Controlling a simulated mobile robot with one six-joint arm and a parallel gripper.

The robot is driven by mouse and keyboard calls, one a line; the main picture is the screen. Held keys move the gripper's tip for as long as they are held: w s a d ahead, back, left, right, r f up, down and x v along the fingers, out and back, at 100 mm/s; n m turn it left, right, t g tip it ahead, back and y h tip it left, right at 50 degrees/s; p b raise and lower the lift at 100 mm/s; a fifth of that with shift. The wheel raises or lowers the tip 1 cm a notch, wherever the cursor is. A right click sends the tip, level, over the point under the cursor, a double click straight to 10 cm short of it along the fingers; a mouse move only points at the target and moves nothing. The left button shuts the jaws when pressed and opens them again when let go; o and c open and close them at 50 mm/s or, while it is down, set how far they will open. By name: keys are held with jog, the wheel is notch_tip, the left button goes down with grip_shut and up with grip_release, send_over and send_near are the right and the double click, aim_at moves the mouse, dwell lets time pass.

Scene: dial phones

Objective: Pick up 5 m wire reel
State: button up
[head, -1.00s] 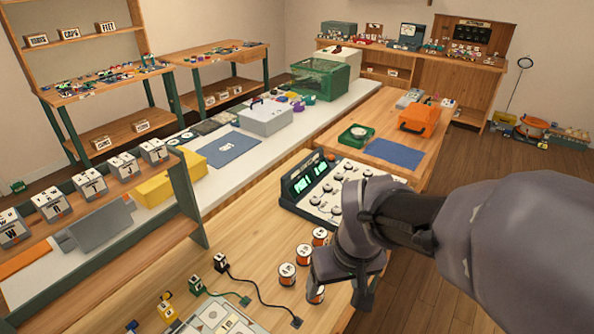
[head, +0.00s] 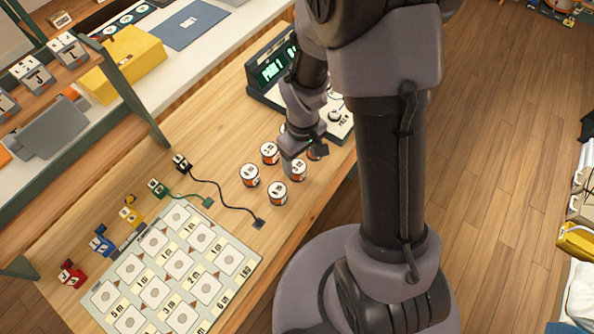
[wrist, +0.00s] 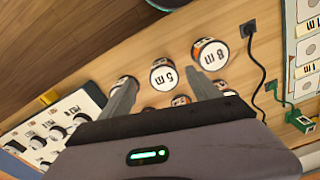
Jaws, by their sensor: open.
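The 5 m wire reel (wrist: 164,78) is a short orange-and-black drum with a white top marked "5 m". It stands upright on the wooden workbench and shows in the head view (head: 299,172), partly beside my gripper. My gripper (wrist: 163,83) is open and empty, with its fingers pointing toward the reels. In the wrist view the 5 m reel lies between the two fingertips, apart from both. In the head view my gripper (head: 303,156) hangs low over the reel group. Its height above the reel is hard to tell.
The 8 m reel (wrist: 210,54) stands close beside the 5 m reel, near one finger. Several other reels, including one (head: 270,152), crowd around. A panel with knobs (head: 337,125) stands behind. A black cable (head: 225,200) and a label board (head: 170,270) lie to the left.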

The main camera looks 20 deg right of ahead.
aim_at(298, 166)
jog(key=f, duration=0.1)
jog(key=f+b, duration=0.1)
jog(key=f, duration=0.1)
jog(key=f+b, duration=0.1)
jog(key=f, duration=0.1)
jog(key=shift+w+a, duration=0.25)
jog(key=shift+a, duration=0.15)
jog(key=shift+r, duration=0.15)
jog(key=shift+r, duration=0.1)
jog(key=c, duration=1.5)
